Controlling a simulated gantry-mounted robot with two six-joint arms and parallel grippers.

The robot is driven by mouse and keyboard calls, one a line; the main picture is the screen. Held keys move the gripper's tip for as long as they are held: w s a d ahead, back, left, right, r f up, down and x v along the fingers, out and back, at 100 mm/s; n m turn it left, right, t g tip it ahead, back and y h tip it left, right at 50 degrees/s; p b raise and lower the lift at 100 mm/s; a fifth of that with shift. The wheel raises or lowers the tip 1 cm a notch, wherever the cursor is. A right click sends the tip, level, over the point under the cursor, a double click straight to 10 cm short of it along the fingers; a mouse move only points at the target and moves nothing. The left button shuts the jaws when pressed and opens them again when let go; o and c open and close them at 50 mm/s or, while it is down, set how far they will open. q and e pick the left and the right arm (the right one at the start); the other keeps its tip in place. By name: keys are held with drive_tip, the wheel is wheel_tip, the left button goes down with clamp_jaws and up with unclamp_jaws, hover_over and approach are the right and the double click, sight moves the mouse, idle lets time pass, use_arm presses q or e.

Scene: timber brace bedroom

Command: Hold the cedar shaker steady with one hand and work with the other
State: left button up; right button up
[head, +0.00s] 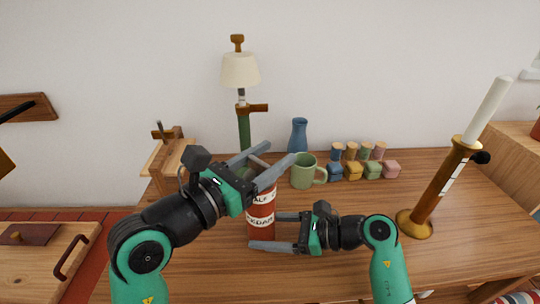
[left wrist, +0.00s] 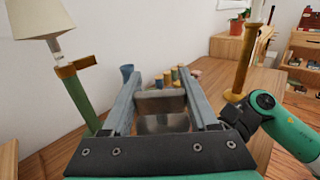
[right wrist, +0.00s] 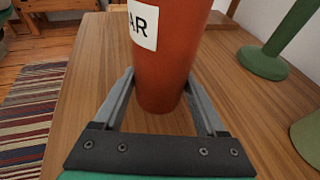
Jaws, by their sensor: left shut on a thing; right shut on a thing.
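The cedar shaker (head: 260,222) is a red cylinder with white labels, one reading as CEDAR, standing upright on the wooden table. My right gripper (head: 263,230) is shut on its lower body from the right; the right wrist view shows the red body (right wrist: 165,65) between the fingers. In the left wrist view a grey-brown top part (left wrist: 160,101) sits between the fingers.
A green mug (head: 304,172), a blue vase (head: 298,135) and several small coloured blocks (head: 353,171) stand behind. A lamp (head: 240,70) is at the back. A tilted candle holder (head: 439,190) stands at the right. The table's front right (head: 465,255) is clear.

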use_arm(q)
drive_tip(key=c, duration=0.5)
drive_tip(key=shift+w+f+n+t+y, duration=0.1)
drive_tip(key=shift+w+n+t+y, duration=0.05)
drive_tip(key=shift+n+t+y, duration=0.85)
drive_tip(key=shift+w+a+n+t+y, duration=0.1)
drive_tip(key=shift+a+n+t+y, duration=0.2)
drive_tip(key=shift+n+t+y, duration=0.5)
drive_tip(key=shift+g, duration=0.3)
drive_tip(key=o, duration=1.4)
drive_tip(key=v, duration=1.2)
drive_tip(key=shift+d, duration=0.15)
